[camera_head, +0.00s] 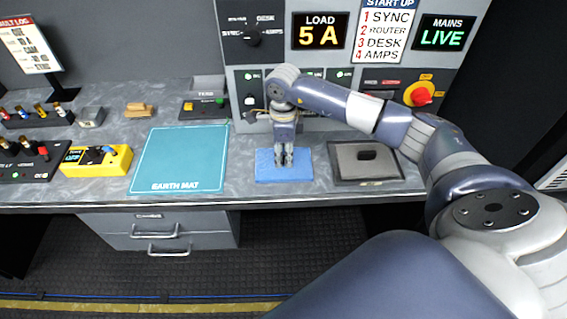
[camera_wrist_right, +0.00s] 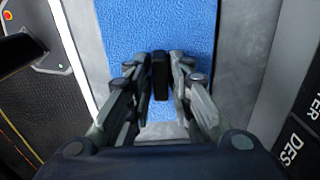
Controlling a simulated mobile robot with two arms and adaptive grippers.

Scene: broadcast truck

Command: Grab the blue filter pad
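The blue filter pad (camera_head: 300,173) lies flat on the grey worktop near its front edge, right of the teal earth mat. It also shows in the right wrist view (camera_wrist_right: 158,25) as a textured blue strip under the gripper. A black upright tab (camera_wrist_right: 160,75) stands at the pad. My right gripper (camera_head: 285,158) points down over the pad. In the right wrist view its fingertips (camera_wrist_right: 161,76) stand close on either side of the tab. I cannot tell whether they press on it. The gripper hides part of the pad in the head view. My left gripper is out of view.
A dark tray (camera_head: 377,178) with a black handle is just right of the pad. The earth mat (camera_head: 180,158) is to the left, with a yellow meter (camera_head: 117,161) beyond it. A control panel (camera_head: 330,75) rises behind. Drawers (camera_head: 165,233) are below the worktop.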

